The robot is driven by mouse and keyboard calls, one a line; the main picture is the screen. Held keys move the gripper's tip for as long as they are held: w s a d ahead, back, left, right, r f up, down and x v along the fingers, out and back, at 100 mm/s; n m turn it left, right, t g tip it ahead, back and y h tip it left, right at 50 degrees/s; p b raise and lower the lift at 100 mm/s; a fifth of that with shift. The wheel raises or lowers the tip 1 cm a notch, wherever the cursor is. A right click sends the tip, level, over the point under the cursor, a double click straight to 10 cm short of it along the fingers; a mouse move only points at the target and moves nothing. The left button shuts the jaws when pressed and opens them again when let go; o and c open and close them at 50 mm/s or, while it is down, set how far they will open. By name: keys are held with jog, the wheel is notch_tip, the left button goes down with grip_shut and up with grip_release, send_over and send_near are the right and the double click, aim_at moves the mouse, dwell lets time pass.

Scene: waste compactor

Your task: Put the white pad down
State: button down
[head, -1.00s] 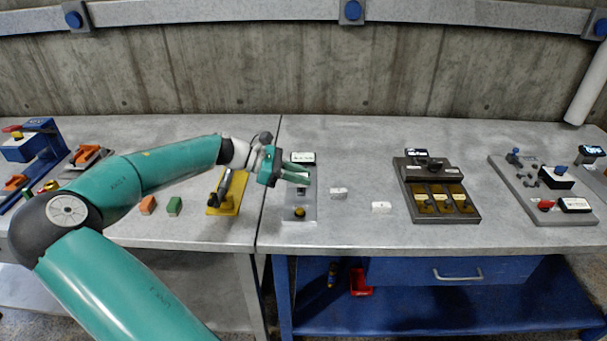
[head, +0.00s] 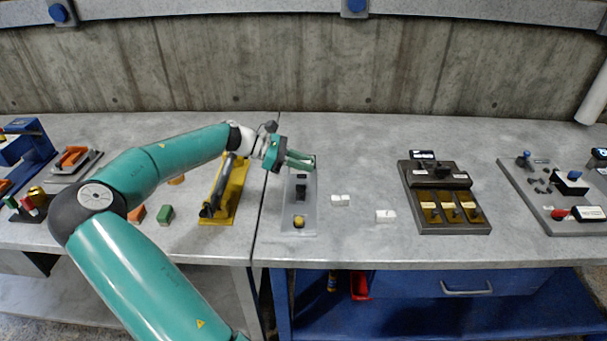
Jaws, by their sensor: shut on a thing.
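My gripper (head: 301,161) has teal fingers and is over the back end of a grey panel (head: 299,222) on the right-hand bench. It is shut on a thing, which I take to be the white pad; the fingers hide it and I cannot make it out. The panel carries a dark block and a yellow knob (head: 298,221). Two small white blocks lie on the bench to the right of the panel: one nearer (head: 340,200), which seems to be in two parts, and one farther right (head: 385,216).
A yellow stand (head: 229,193) with a dark lever, a green block (head: 165,215) and orange blocks are left of the bench seam. A dark tray (head: 444,196) with yellow-labelled slots and a grey panel (head: 551,196) stand to the right. Bench between the white blocks and tray is clear.

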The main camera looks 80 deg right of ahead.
jog(key=d+f, duration=0.2)
jog(key=d, duration=0.2)
send_over(303, 176)
jog(key=s+a, duration=0.1)
jog(key=a, duration=0.2)
notch_tip(303, 176, down, 5)
jog(key=shift+r, duration=0.1)
jog(key=shift+d+f, duration=0.2)
jog(key=shift+f, duration=0.75)
jog(key=shift+d+f, duration=0.15)
jog(key=shift+f, duration=0.8)
jog(key=shift+f, duration=0.6)
jog(key=c, duration=1.2)
grip_release()
jog(key=shift+w, duration=0.1)
jog(key=shift+c, duration=0.2)
jog(key=shift+r, duration=0.1)
jog(key=shift+r, duration=0.25)
jog(key=v, duration=1.2)
jog(key=shift+r, duration=0.2)
